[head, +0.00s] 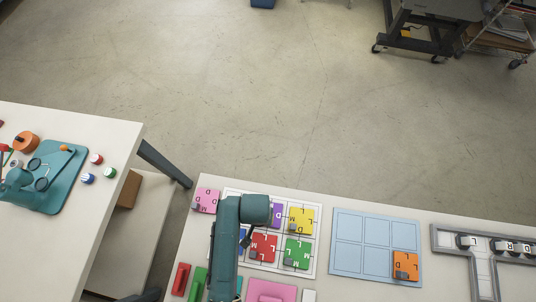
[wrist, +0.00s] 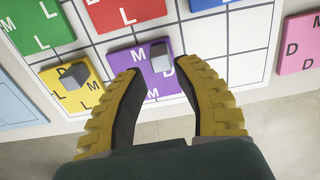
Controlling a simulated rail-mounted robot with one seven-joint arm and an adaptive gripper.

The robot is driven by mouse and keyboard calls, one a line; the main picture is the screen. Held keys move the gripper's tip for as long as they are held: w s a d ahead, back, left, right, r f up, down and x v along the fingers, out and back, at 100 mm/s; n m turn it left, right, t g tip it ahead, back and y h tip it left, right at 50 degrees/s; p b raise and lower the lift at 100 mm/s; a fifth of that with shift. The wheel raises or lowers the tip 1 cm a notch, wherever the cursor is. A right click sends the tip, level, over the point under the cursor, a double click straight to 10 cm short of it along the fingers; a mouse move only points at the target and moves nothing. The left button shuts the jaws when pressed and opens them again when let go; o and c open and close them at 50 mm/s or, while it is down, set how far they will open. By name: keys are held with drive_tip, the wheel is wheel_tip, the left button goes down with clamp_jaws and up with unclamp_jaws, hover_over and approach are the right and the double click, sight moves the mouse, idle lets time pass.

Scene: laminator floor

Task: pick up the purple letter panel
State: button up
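The purple letter panel (wrist: 155,80) has a small grey knob and lies flat on a white gridded board (wrist: 233,52). In the head view the purple panel (head: 277,213) is partly hidden behind my arm. In the wrist view my open gripper (wrist: 161,72) has its two yellow fingers over the panel, one toward each side. The grey knob (wrist: 160,57) appears in the gap between the fingertips, with space on both sides and nothing gripped. I cannot tell how high the fingertips are above it.
Around it on the board lie a yellow panel (head: 301,219), a red panel (head: 263,247) and a green panel (head: 297,253). A pink panel (head: 206,201) sits at the board's left corner. A blue tray (head: 346,257) holding an orange panel (head: 405,265) lies to the right.

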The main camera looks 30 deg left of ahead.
wheel_tip(320, 180, down, 6)
drive_tip(key=shift+w+a+r+b, duration=0.1)
drive_tip(key=shift+w+b, duration=0.05)
drive_tip(key=shift+b, duration=0.25)
clamp_jaws()
